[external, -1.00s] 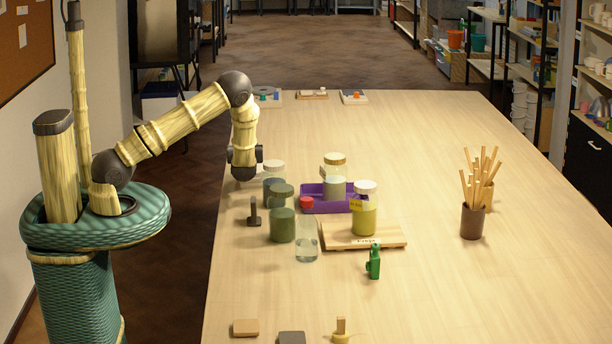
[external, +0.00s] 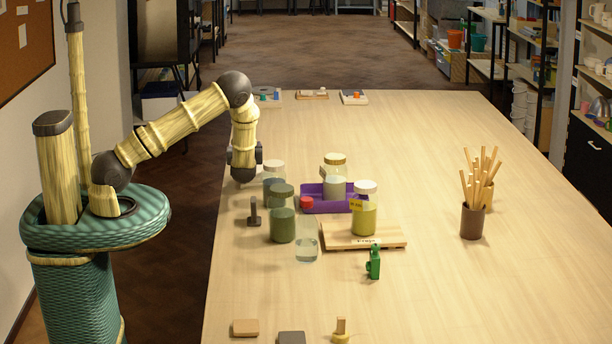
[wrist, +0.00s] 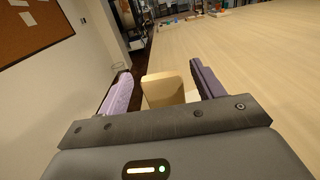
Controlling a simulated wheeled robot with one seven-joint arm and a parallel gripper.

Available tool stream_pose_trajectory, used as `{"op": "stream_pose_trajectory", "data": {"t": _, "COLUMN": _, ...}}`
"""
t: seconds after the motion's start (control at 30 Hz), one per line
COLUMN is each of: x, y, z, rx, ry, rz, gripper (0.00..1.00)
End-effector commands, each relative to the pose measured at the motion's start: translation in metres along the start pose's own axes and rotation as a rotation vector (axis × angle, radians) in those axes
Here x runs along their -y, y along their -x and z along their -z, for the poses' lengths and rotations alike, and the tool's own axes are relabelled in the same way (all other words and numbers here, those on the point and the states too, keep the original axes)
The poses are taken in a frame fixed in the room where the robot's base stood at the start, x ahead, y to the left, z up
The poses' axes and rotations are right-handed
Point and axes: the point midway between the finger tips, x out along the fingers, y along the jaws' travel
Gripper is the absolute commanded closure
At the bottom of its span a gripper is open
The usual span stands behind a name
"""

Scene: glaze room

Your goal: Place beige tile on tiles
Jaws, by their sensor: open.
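My gripper (external: 244,172) hangs low over the left edge of the table, behind the jars in the external view. In the wrist view its two purple fingers (wrist: 160,74) are spread apart. A beige block-like piece (wrist: 165,89) shows between them with gaps at its sides; I cannot tell whether it is the beige tile. In the external view a flat beige tile (external: 245,327) lies at the near left of the table, far from my gripper. A dark grey tile-like block (external: 291,338) lies just right of it.
Several jars, such as a green one (external: 282,222), and a glass beaker (external: 306,245) stand near my gripper. A purple tray (external: 316,207), a wooden board (external: 387,241), a green figure (external: 374,262) and a stick cup (external: 472,222) are further right. The table's right side is largely clear.

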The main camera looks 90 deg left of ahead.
Motion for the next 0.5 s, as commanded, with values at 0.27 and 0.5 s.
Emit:
{"op": "stream_pose_trajectory", "data": {"t": 0.27, "x": 0.001, "y": 0.048, "z": 0.003, "rx": 0.0, "ry": 0.0, "rz": 0.003, "gripper": 0.33}}
{"op": "stream_pose_trajectory", "data": {"t": 0.5, "x": -0.001, "y": 0.061, "z": 0.001, "rx": 0.0, "ry": 0.0, "rz": -0.002, "gripper": 0.33}}
